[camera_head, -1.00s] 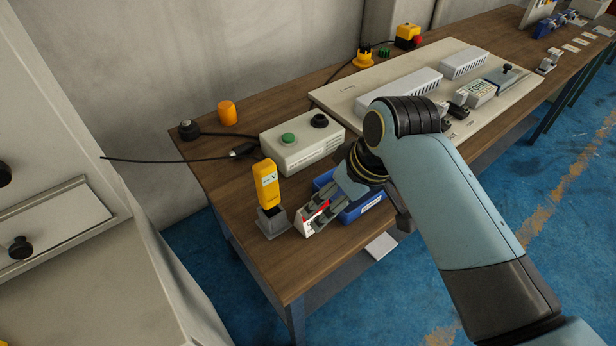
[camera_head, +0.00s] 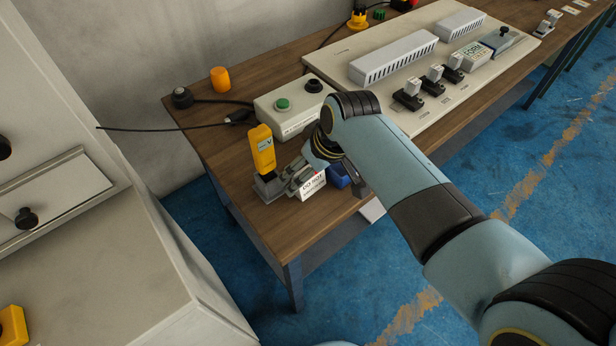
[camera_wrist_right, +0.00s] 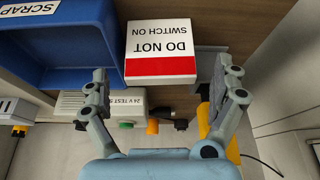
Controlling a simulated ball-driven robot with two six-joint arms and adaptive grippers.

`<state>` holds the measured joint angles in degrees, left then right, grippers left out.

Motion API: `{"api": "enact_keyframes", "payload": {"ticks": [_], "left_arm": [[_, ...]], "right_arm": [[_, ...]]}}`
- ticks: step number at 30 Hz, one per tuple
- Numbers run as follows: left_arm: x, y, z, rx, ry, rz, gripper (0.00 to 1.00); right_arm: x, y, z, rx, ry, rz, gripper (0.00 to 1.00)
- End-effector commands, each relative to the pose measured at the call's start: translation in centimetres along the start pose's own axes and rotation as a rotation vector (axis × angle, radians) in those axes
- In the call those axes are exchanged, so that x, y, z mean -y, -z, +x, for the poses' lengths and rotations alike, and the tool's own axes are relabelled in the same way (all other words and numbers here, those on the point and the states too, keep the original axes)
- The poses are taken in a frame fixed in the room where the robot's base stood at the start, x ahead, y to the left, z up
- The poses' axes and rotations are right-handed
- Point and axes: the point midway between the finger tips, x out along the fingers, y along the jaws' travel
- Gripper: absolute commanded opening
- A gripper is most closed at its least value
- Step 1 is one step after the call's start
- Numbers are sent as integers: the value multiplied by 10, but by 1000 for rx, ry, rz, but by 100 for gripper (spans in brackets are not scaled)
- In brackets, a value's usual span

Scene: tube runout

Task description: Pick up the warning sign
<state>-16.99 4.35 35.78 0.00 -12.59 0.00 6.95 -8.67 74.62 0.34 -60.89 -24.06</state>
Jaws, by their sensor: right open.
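The warning sign (camera_head: 312,186) is a small white block reading DO NOT SWITCH ON, with a red band. It stands near the front edge of the wooden table, partly hidden by my gripper in the head view. In the right wrist view the sign (camera_wrist_right: 161,40) appears between the spread fingers of the gripper (camera_wrist_right: 160,72), with gaps on both sides. Nothing is held. My left gripper is out of view.
The yellow tester (camera_head: 262,148) stands in a grey holder just left of the gripper. A blue SCRAP bin (camera_wrist_right: 62,72) is right beside the sign. A white control box (camera_head: 290,106) with buttons stands behind. Bare table (camera_head: 283,229) lies in front.

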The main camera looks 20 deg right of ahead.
Motion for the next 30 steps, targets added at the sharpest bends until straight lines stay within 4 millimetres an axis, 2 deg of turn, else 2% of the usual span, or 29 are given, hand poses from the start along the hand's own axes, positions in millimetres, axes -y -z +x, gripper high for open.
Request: {"api": "enact_keyframes", "payload": {"ticks": [8, 22, 30], "left_arm": [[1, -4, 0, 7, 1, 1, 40], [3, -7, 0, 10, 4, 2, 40], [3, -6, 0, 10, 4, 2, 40]], "right_arm": [[0, 0, 4, -1, 0, 1, 96], [0, 0, 3, -1, 0, 1, 36], [0, 1, 2, -1, 0, 1, 35]]}}
